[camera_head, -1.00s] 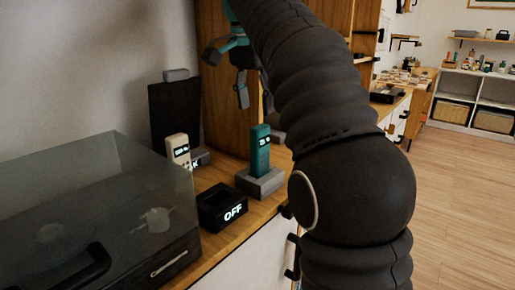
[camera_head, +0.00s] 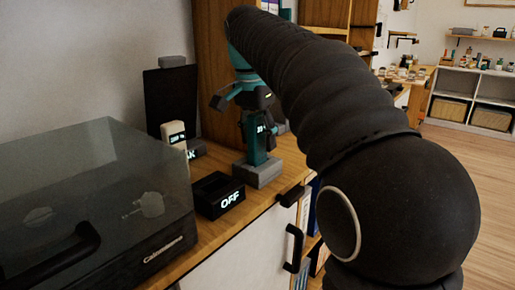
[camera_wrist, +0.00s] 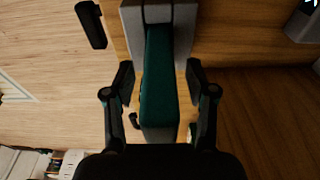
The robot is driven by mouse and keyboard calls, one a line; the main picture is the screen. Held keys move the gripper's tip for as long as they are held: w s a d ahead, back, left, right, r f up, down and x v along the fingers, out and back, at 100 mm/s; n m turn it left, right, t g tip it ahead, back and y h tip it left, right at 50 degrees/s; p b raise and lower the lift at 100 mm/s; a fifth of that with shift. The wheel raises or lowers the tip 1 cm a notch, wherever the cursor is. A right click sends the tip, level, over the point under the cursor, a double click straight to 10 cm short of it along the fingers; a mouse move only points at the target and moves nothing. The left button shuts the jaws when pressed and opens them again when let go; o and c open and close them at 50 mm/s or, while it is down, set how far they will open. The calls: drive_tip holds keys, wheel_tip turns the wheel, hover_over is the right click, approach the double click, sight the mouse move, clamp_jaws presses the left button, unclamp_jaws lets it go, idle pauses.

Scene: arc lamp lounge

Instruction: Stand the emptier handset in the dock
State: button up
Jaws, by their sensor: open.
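A teal handset (camera_head: 257,148) stands upright in a grey block stand (camera_head: 258,173) on the wooden counter. My gripper (camera_head: 255,118) is above and around it, open, partly hiding it and its small display. In the wrist view the handset (camera_wrist: 158,75) lies between my open fingers (camera_wrist: 160,90), with a gap on each side. A cream handset (camera_head: 174,135) with a small lit display stands farther left and back, its lower part hidden. Both charge readings are too small to read. A black dock (camera_head: 218,198) marked OFF sits in front of them and looks empty.
A record player with a dark clear cover (camera_head: 95,180) fills the counter's left. A dark upright panel (camera_head: 170,95) stands behind the cream handset. A wooden cabinet side (camera_head: 210,85) rises behind my gripper. The counter's front edge is close to the dock.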

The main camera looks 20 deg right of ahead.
drive_tip(key=shift+f, duration=0.35)
drive_tip(key=shift+c, duration=0.2)
clamp_jaws()
drive_tip(key=shift+r, duration=0.1)
